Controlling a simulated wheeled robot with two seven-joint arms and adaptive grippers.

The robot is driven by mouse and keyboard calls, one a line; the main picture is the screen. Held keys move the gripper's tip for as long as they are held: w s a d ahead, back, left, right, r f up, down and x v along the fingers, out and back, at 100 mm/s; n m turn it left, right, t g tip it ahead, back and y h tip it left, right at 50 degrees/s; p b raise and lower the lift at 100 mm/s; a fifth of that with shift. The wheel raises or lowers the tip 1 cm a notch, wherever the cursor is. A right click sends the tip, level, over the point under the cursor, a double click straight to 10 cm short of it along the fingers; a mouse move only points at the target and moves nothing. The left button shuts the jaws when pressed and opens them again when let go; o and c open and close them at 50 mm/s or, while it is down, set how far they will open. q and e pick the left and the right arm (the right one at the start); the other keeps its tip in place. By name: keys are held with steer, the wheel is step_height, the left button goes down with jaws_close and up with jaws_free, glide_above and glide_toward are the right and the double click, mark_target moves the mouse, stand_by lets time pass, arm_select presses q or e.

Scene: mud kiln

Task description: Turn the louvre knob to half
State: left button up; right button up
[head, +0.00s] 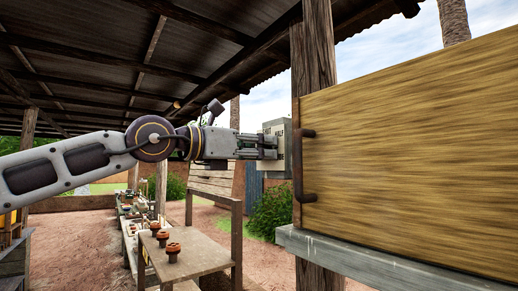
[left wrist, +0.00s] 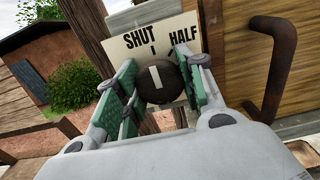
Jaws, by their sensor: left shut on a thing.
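The louvre knob (left wrist: 158,84) is a dark round knob with a white mark on its face. It sits in front of a pale plate (left wrist: 188,24) lettered SHUT and HALF, each with a tick. The white mark points up, roughly towards the SHUT tick. My left gripper (left wrist: 159,88) has its green-padded fingers on both sides of the knob and is shut on it. In the head view my left gripper (head: 268,146) reaches the plate (head: 280,130) from the left, and the knob is hidden there. My right gripper is not in view.
A wooden panel (head: 410,150) with a dark bar handle (head: 299,165) stands just right of the plate, above a grey ledge (head: 390,268). A wooden post (head: 318,50) rises behind. A bench (head: 195,259) with brown pieces stands at lower left.

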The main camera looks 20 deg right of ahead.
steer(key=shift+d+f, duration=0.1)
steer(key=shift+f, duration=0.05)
arm_select(q)
steer(key=shift+m+b, duration=0.3)
steer(key=shift+b, duration=0.1)
steer(key=shift+f+m+b, duration=0.1)
steer(key=shift+m+b, duration=0.55)
steer(key=shift+m, duration=0.05)
steer(key=shift+m+b, duration=0.65)
steer(key=shift+m, duration=1.25)
steer(key=shift+m+b, duration=0.4)
steer(key=shift+m, duration=1)
steer(key=shift+r, duration=0.2)
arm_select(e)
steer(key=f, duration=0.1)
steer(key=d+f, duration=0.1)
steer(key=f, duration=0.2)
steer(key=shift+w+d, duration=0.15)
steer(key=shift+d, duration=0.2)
